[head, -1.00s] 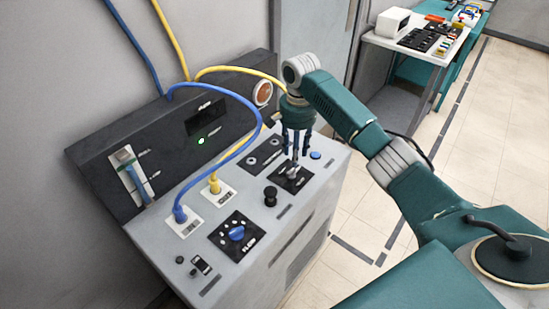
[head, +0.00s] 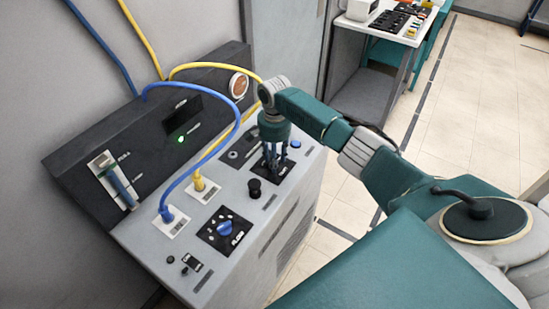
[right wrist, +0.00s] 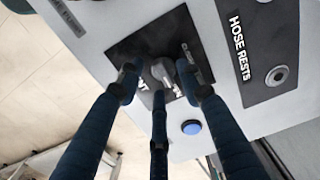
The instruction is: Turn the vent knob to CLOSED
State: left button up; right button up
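The vent knob (right wrist: 160,72) is a small grey knob on a black plate (right wrist: 128,50), lettered partly out of sight behind my fingers. In the head view the plate (head: 290,171) is near the right end of the console top, and the knob is mostly hidden by my fingers. My right gripper (head: 272,165) points down over it. In the right wrist view its three dark blue fingers (right wrist: 158,80) stand spread around the knob, with a visible gap on the left side. Which way the knob points is unclear. My left gripper is out of view.
The console top (head: 268,217) also holds a blue flow knob (head: 225,229), a black knob (head: 255,188), a blue button (head: 295,144) and the hose rests plate (right wrist: 262,45). A blue hose (head: 199,160) and a yellow hose (head: 198,177) arch near my gripper.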

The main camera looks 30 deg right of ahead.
jog(key=shift+c, duration=0.8)
grip_shut()
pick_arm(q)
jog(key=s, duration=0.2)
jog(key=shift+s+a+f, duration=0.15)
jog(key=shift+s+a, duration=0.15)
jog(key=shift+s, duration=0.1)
